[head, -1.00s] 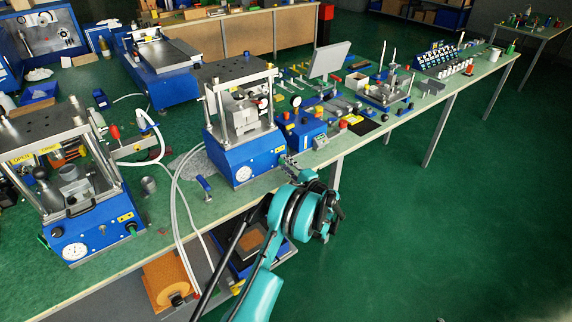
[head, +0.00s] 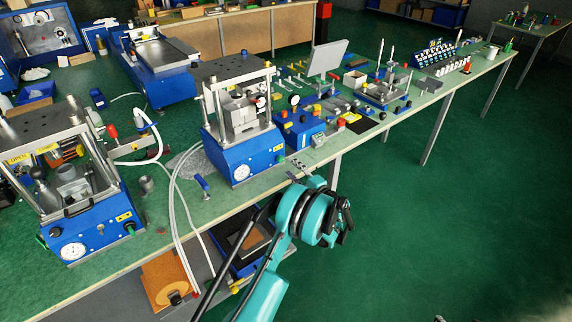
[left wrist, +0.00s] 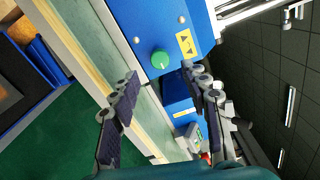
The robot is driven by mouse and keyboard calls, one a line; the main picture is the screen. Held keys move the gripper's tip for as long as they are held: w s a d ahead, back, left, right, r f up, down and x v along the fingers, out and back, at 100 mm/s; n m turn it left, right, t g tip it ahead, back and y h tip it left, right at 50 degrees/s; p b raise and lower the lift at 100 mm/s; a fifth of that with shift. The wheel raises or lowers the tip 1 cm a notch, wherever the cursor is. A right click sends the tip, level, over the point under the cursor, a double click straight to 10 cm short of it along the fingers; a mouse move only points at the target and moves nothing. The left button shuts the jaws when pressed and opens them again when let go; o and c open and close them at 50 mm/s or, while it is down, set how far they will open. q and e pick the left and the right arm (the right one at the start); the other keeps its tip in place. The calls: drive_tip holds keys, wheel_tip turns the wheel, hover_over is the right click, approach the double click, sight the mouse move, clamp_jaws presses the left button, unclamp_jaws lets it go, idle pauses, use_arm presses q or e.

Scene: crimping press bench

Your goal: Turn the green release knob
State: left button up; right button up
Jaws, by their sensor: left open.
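The green release knob (left wrist: 160,59) is a round knob on the blue face of the middle press base, beside a yellow arrow label (left wrist: 185,43) in the left wrist view. My right gripper is not in view.
A blue control box (head: 300,131) stands just right of the press, close to my gripper. White hoses (head: 178,200) run down left of the press. A second press (head: 95,232) is at the left. The floor in front of the bench at right is clear.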

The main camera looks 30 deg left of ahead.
use_arm(q)
drive_tip(key=v, duration=0.6)
drive_tip(key=shift+d, duration=0.35)
drive_tip(key=shift+s, duration=0.15)
